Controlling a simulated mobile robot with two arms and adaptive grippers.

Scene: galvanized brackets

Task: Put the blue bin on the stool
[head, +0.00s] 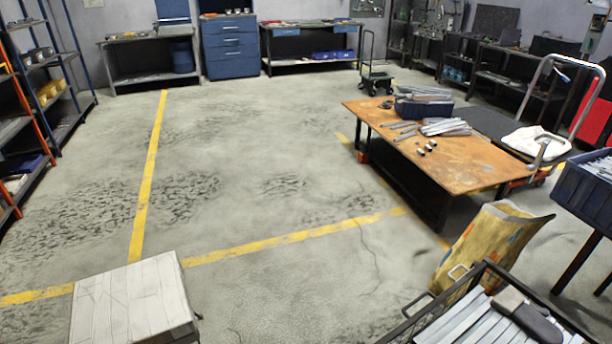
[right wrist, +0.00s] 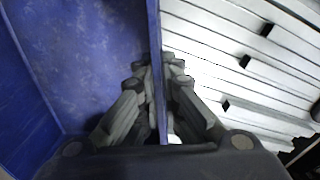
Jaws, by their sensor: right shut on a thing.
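My right gripper (right wrist: 160,95) is shut on the thin upright wall of a blue bin (right wrist: 85,60) in the right wrist view, with one finger on each side of the wall. The bin's blue surface fills the left of that view. The rest of the bin is out of that view. In the head view neither gripper shows. I cannot tell which bin there, if any, is the held one. No stool can be clearly made out.
A blue bin of metal strips (head: 585,200) stands at the right edge, another (head: 424,108) on the orange-topped table (head: 465,165). A pale box (head: 135,300), a yellow sack (head: 490,240) and a wire basket (head: 490,270) are near. Pale slats (right wrist: 250,70) lie beside the gripper. The middle floor is clear.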

